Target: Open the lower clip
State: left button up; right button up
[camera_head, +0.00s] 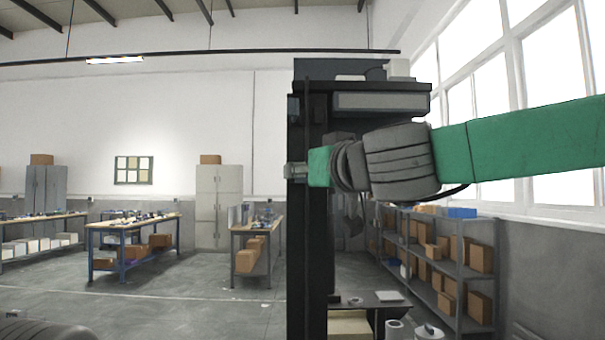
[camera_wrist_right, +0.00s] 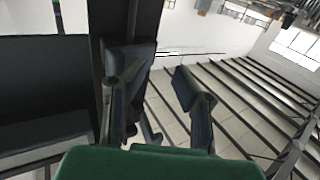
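A tall dark lift column (camera_head: 307,240) stands in the middle of the head view, and it also shows as a dark upright (camera_wrist_right: 108,22) in the wrist view. My right arm crosses in front of it from the right. A dark curved part (camera_head: 353,215) hangs below my arm in the head view, unclear. My left gripper is not in view.
A small dark table (camera_head: 370,299) with white items stands low beside the column. A shelf rack (camera_head: 440,265) with several boxes is at the right. Workbenches (camera_head: 133,224) stand at the left back. The floor (camera_head: 215,290) left of the column is clear.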

jog(key=shift+a, duration=0.15)
jog(key=v, duration=1.2)
jog(key=shift+f, duration=0.1)
